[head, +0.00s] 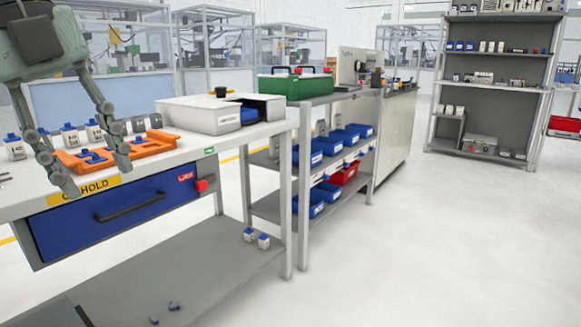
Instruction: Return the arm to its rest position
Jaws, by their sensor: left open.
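My left gripper (98,175) hangs at the upper left of the head view, over the front of the white workbench (255,131). Its two grey-green fingers are spread apart, with nothing seen between the tips. Behind and partly between the fingers, an orange tray (150,147) with blue parts lies on the bench. I cannot tell whether the fingertips touch the tray or the bench. My right gripper is not in the view.
Several small white-and-blue bottles (70,135) stand behind the tray. A white bin (200,116) stands to its right. A blue drawer (110,212) is under the bench top. Shelves with blue bins (330,146) stand beyond. The floor (440,240) at right is clear.

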